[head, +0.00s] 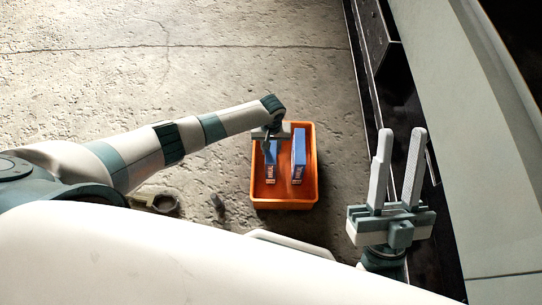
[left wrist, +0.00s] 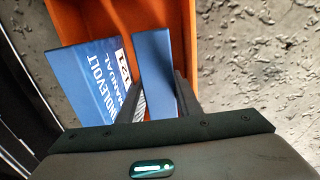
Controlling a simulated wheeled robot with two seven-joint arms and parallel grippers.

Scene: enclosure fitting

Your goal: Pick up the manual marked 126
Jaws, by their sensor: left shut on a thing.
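Two blue manuals stand in an orange crate (head: 285,204). My left gripper (head: 270,142) reaches down into the crate from above and is shut on the left manual (head: 271,172). In the left wrist view this held manual (left wrist: 154,72) is between the two dark fingers, its number not readable. The other manual (head: 299,148) stands to its right in the head view; in the left wrist view it (left wrist: 88,82) shows the number 121. I cannot tell whether the held manual is lifted off the crate floor. My right gripper (head: 402,145) is open and empty, right of the crate.
The crate stands on a rough concrete floor (head: 220,70) with free room behind it. A dark rail (head: 375,90) and a pale panel (head: 455,130) run along the right.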

